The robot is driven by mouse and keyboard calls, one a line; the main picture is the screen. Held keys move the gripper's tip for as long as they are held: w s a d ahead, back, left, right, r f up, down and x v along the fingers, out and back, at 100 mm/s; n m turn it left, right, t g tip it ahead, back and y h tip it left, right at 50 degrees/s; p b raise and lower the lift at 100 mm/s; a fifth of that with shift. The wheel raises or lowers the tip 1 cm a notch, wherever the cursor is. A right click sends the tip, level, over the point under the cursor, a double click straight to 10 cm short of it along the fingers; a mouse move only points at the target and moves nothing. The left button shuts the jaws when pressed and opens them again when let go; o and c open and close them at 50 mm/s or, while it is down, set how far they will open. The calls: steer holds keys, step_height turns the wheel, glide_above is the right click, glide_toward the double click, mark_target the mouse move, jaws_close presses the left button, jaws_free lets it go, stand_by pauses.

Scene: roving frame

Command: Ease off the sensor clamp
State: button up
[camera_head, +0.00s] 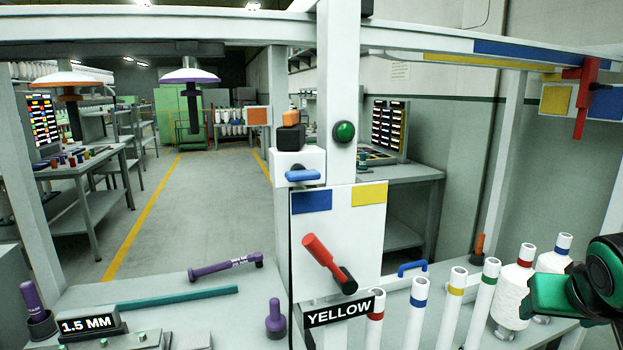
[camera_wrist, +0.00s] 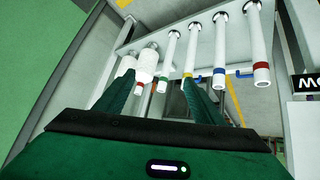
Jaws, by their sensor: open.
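I cannot tell for sure which part is the sensor clamp. A red clamp-like piece (camera_head: 580,95) hangs from the beam at the upper right, beside yellow and blue squares. A red handle (camera_head: 321,250) with a dark end sits tilted on the white panel at the centre, above the "YELLOW" label. My green gripper (camera_wrist: 158,92) is open in the wrist view, with its two fingers apart and no held object visible. In the head view, part of my green arm end shows at the right edge, well below the red piece and right of the handle.
Several white tubes with coloured bands (camera_head: 453,290) and white spools (camera_head: 516,290) stand on the right shelf near my arm. A white upright post (camera_head: 338,100) divides the view. Purple tools (camera_head: 225,266) and a green bar (camera_head: 178,298) lie on the left bench.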

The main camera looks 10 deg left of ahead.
steer(key=w+a+r+n+t+y, duration=0.25)
steer(key=a+r, duration=0.25)
steer(key=a, duration=0.5)
steer(key=n+t+y, duration=0.5)
steer(key=n+y, duration=0.1)
steer(key=y, duration=0.4)
glide_toward(304, 176)
steer(key=shift+m, duration=0.25)
steer(key=x, duration=0.9)
steer(key=shift+w, duration=0.1)
steer(key=shift+c, duration=0.5)
steer(key=c, duration=0.9)
steer(key=shift+a, duration=0.1)
steer(key=shift+c, duration=0.2)
